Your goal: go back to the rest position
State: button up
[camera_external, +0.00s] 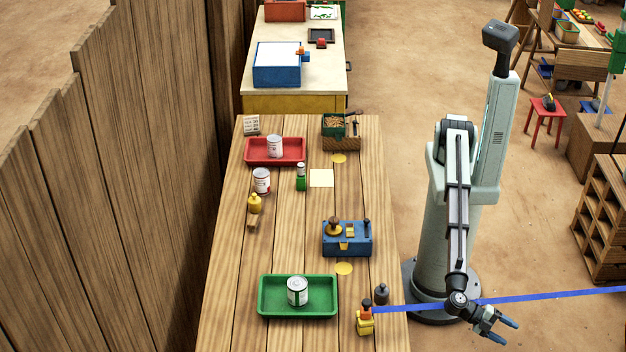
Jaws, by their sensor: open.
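My gripper (503,331) is open and empty. It hangs low at the right of the picture, off the right edge of the wooden table (290,240), with its fingers pointing right and down. My arm is folded down beside its column, and the gripper is in front of my base. No object touches the fingers.
A green tray (264,310) holds a can (297,290); a red tray (296,158) holds another can (274,146). A blue box (347,246), a dark weight (381,294) and a yellow-orange item (365,318) stand nearby. A blue strip (560,294) passes behind my wrist.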

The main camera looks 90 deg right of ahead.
jog(key=w+d+f+m+t+h, duration=0.1)
jog(key=w+d+f+m+t, duration=0.15)
jog(key=w+d+f, duration=0.65)
jog(key=w+d+f+m+t+h, duration=0.1)
jog(key=w+d+f+m+t, duration=0.15)
jog(key=w+d+f, duration=0.7)
jog(key=w+d+f+m+t+h, duration=0.1)
jog(key=w+d+f+m, duration=0.15)
jog(key=d+f, duration=0.7)
jog(key=w+d+f+m+t+h, duration=0.1)
jog(key=w+d+f+m+h, duration=0.15)
jog(key=d+f, duration=0.65)
jog(key=d+f+m, duration=0.1)
jog(key=d+m, duration=0.2)
jog(key=d, duration=2.4)
jog(key=d+f+m+h, duration=0.1)
jog(key=d+m, duration=0.3)
jog(key=d, duration=2.4)
jog(key=shift+w+f+g, duration=0.3)
jog(key=shift+f, duration=0.15)
